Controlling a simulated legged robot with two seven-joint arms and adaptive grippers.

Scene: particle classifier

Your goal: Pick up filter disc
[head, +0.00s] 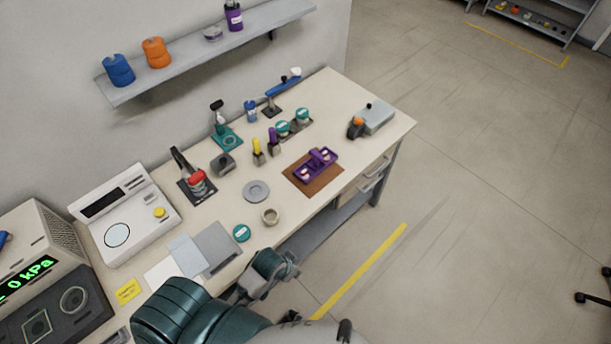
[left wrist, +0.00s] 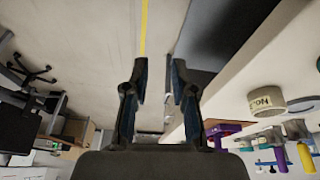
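A flat round grey disc (head: 256,190) lies on the bench near its middle and looks like the filter disc, though no label shows. A beige ring-shaped cup (head: 270,216) stands just in front of it; it also shows at the right of the left wrist view (left wrist: 267,100). A teal-topped round piece (head: 241,233) lies nearer me. My left gripper (left wrist: 160,85) is open with nothing between its fingers, beside the bench's front edge and apart from the disc. In the head view its fingers are hard to make out. I cannot pick out my right gripper.
A purple holder (head: 319,163) sits on a brown mat, with yellow and purple upright tools behind it. A red-topped device (head: 197,180), a white instrument (head: 125,215) and a grey plate (head: 215,247) stand left. A wall shelf (head: 200,55) is above. Floor in front is clear.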

